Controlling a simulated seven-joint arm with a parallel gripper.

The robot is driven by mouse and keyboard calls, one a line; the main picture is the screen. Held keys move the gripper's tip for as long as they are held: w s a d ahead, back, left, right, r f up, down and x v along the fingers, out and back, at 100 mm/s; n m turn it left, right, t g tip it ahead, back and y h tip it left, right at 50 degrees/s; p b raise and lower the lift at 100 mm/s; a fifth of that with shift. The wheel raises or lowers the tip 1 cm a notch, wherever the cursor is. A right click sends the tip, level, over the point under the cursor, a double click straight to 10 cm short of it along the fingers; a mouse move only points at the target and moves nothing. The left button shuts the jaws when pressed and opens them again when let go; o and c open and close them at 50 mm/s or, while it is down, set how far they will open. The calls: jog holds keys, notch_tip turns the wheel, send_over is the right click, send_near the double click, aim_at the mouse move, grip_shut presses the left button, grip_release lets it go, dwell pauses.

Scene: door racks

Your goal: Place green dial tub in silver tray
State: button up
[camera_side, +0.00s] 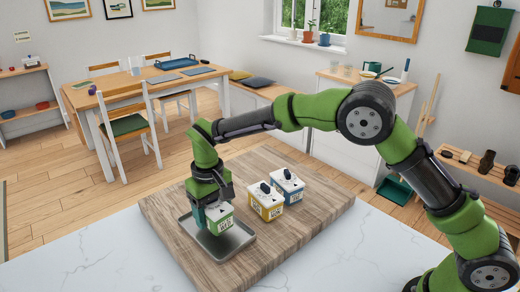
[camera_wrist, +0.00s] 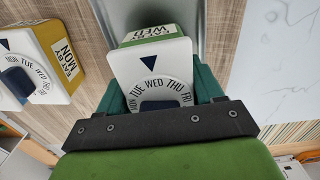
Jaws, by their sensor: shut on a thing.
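The green dial tub (camera_side: 219,216), with a white dial lid, is in my gripper (camera_side: 214,205), over the silver tray (camera_side: 238,244). In the side view it looks just above the tray floor; I cannot tell whether it touches. In the wrist view the tub (camera_wrist: 151,60) shows its lid with weekday letters and a label reading WED, between the teal fingers of my gripper (camera_wrist: 160,95). My gripper is shut on it. A strip of the silver tray (camera_wrist: 150,14) shows beyond the tub. Part of the tub's body is hidden by the gripper.
A yellow dial tub (camera_side: 266,204) and a blue dial tub (camera_side: 288,187) stand on the wooden board (camera_side: 320,211), right of the tray. The yellow tub (camera_wrist: 52,48) is close at left in the wrist view. The white counter (camera_side: 110,250) around the board is clear.

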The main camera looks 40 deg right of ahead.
jog(key=shift+f, duration=1.3)
jog(key=shift+f, duration=0.15)
jog(key=o, duration=1.4)
jog(key=shift+s+f, duration=0.1)
